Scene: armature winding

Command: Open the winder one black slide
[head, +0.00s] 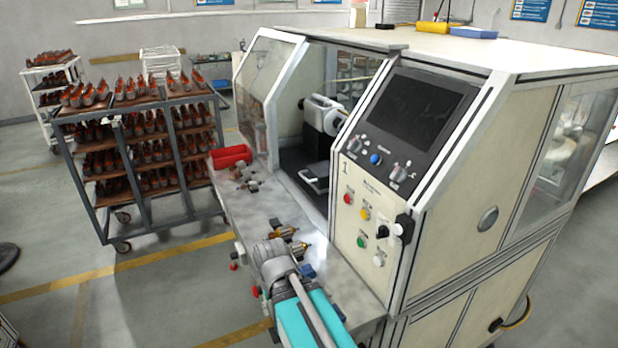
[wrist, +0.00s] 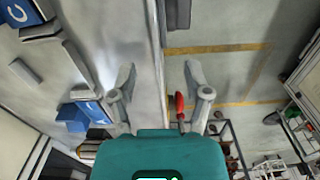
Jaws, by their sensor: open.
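Winder one (head: 375,215) is the cream cabinet marked "1", with a dark screen and a button panel on its front. Its left bay is open, and inside it sits a black slide (head: 315,180) low in the bay, below a grey and white winding head (head: 322,115). I cannot tell the slide's exact position along its track. My gripper (head: 270,250) is over the front shelf, outside the bay and apart from the slide. In the wrist view my gripper (wrist: 158,80) has its two fingers spread, with nothing held between them. The slide cannot be made out in the wrist view.
The metal shelf (head: 262,215) carries a red bin (head: 230,156) and several small metal and brass parts near my gripper. A rack (head: 140,145) of copper-coloured parts stands at left. In the wrist view a red-ended part (wrist: 180,105) shows near the right finger.

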